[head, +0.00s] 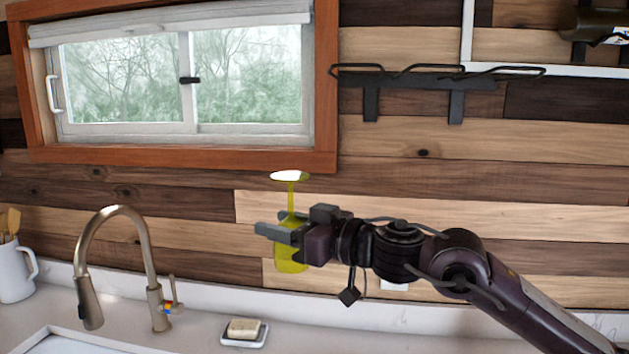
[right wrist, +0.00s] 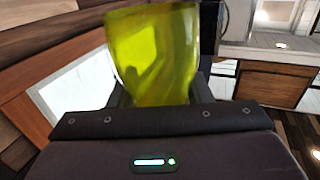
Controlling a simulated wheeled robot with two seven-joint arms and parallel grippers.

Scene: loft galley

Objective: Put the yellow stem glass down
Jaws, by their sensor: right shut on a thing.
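The yellow stem glass (head: 291,259) is translucent and hangs upside down in the head view, with its round foot at the top and its bowl below. My right gripper (head: 268,232) is shut on it and holds it in the air above the counter, in front of the wood wall. In the right wrist view the yellow bowl (right wrist: 153,55) fills the space between the fingers of my right gripper (right wrist: 160,92). My left gripper is in neither view.
The pale counter (head: 210,305) runs below, with a soap dish (head: 245,340) holding a bar, a tall faucet (head: 115,215) and a sink (head: 60,343). A white utensil mug (head: 14,272) stands at the left. A black rack (head: 430,82) is on the wall.

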